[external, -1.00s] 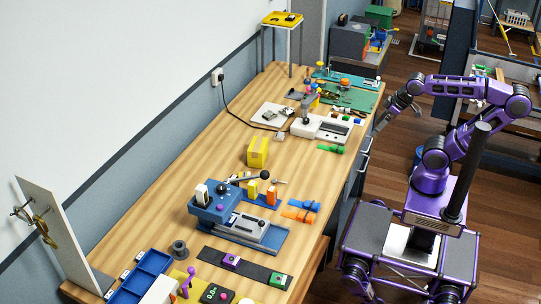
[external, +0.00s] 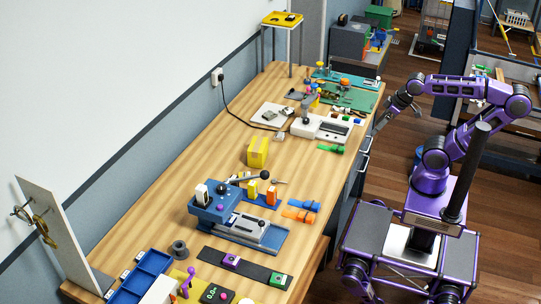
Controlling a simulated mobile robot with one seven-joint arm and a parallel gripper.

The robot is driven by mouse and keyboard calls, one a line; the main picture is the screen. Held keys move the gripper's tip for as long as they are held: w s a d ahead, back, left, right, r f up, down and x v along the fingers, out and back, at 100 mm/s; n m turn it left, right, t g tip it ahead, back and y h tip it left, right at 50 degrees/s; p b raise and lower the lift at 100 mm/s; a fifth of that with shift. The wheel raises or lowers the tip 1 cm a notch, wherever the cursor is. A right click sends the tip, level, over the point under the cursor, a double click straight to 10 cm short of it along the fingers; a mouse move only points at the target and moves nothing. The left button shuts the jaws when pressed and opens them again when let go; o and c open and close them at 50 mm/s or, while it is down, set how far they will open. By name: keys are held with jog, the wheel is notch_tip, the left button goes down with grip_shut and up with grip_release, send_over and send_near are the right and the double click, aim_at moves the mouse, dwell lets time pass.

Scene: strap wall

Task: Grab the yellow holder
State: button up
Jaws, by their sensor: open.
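Several yellow things are in view, and I cannot tell which one is the holder. A yellow block-like box (external: 258,151) stands upright on the middle of the wooden bench. A small yellow upright piece (external: 252,190) stands beside an orange one, behind the blue vise-like device. A yellow tray (external: 283,19) sits on top of a tall stand at the far end. My gripper (external: 390,114) is open and seems empty, held in the air at the bench's right edge. It is apart from all the yellow things.
The wooden bench (external: 190,165) runs along the wall. A blue vise-like device (external: 215,207) with a lever stands near its front. A white console (external: 320,128) and a green mat (external: 352,97) with small tools lie farther back. The bench's left side is mostly clear.

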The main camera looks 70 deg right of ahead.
jog(key=shift+c, duration=0.4)
